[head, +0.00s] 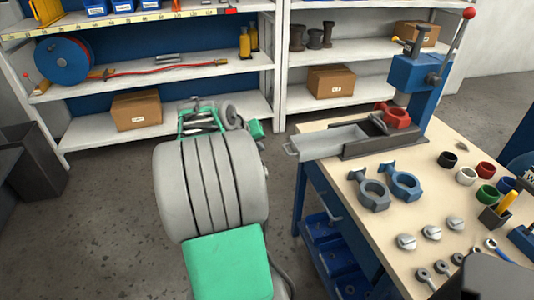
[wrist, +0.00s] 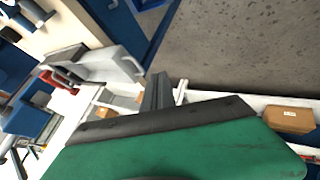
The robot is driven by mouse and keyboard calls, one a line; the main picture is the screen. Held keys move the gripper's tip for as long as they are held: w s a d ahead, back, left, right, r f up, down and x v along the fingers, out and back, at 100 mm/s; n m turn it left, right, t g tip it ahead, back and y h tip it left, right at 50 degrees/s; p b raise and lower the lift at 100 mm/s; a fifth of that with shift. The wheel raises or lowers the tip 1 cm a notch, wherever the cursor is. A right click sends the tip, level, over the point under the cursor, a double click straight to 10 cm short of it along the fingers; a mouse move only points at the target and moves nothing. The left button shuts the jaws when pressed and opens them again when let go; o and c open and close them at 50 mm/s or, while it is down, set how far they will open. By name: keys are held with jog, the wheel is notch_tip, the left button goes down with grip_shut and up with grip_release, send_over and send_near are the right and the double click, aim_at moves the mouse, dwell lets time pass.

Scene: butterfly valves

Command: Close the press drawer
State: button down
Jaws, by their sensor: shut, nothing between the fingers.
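The press (head: 418,78) has a blue column and a red-knobbed lever and stands on the workbench. Its grey drawer (head: 325,140) is pulled out to the left, its front handle sticking past the table's edge. A red valve part (head: 396,115) sits at the press above the drawer's inner end. In the wrist view the drawer (wrist: 118,62) lies left of my gripper (wrist: 158,90), with the press (wrist: 28,118) beyond it. My gripper is shut and empty, apart from the drawer. In the head view my own arm largely hides the gripper, left of the drawer.
The workbench (head: 345,185) holds a grey clamp (head: 370,192), a blue clamp (head: 402,180), several coloured rings and metal parts. Blue bins (head: 325,240) sit beneath it. White shelves (head: 160,85) with boxes stand behind. Open floor lies between my arm and the bench.

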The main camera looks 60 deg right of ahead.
jog(key=s+d+f, duration=0.3)
jog(key=d+f, duration=0.3)
jog(key=d, duration=0.2)
jog(key=shift+d, duration=0.2)
jog(key=shift+f, duration=0.1)
